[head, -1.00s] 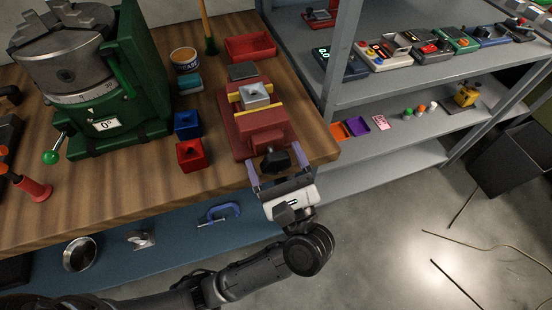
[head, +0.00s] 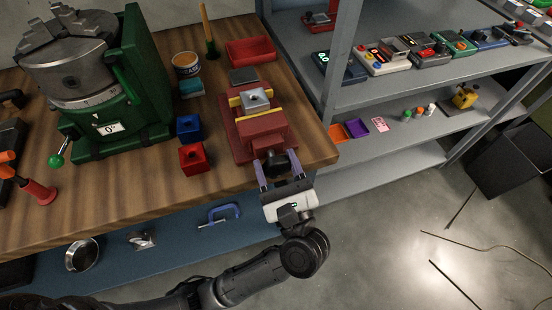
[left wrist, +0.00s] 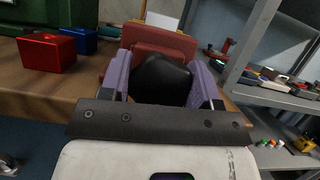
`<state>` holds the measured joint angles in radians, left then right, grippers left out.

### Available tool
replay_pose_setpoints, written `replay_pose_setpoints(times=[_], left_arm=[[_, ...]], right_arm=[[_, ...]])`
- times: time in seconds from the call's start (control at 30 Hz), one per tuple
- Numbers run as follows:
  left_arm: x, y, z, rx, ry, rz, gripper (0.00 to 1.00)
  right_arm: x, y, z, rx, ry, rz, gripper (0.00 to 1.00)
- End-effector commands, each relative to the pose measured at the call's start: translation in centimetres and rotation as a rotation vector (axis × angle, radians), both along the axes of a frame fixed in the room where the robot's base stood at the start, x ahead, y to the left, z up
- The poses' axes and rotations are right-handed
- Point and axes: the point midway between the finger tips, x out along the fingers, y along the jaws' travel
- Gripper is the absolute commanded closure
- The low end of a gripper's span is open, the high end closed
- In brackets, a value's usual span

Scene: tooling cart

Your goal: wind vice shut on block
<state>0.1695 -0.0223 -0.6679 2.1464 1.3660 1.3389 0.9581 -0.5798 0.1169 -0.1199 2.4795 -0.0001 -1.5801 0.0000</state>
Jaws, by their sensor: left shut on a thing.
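The red vice (head: 262,127) sits at the front right of the wooden bench. A silver-grey block (head: 257,101) with a dark hole in its top sits between its yellow-edged jaws; I cannot tell whether both jaws touch it. The vice's black handle knob (head: 277,163) sticks out over the bench's front edge. My left gripper (head: 279,168) is shut on this knob, with a purple finger on each side. In the left wrist view the black knob (left wrist: 162,80) fills the space between the fingers and hides much of the vice. My right gripper is not in view.
A red block (head: 193,159) and a blue block (head: 189,127) stand left of the vice. A large green rotary table (head: 125,90) stands further left. A red tray (head: 251,50) lies behind the vice. A grey shelf unit (head: 385,92) stands close on the right.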

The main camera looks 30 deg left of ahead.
Motion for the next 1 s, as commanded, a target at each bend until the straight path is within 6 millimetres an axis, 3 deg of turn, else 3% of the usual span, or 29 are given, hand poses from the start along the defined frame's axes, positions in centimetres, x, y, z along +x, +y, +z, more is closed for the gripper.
replay_pose_setpoints(times=[0.03,0.5,0.73,1.0], left_arm=[[0.0,0.0,0.4,0.021,0.03,0.001,0.67],[0.1,-0.1,0.5,0.247,0.277,0.0,0.67],[0.2,-0.2,0.2,0.315,0.35,-0.001,0.67],[0.2,-0.2,0.0,0.346,0.382,0.0,0.67]], right_arm=[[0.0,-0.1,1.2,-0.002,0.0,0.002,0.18],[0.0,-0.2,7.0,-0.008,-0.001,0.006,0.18],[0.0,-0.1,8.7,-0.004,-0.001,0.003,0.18],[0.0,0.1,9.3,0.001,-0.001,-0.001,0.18]])
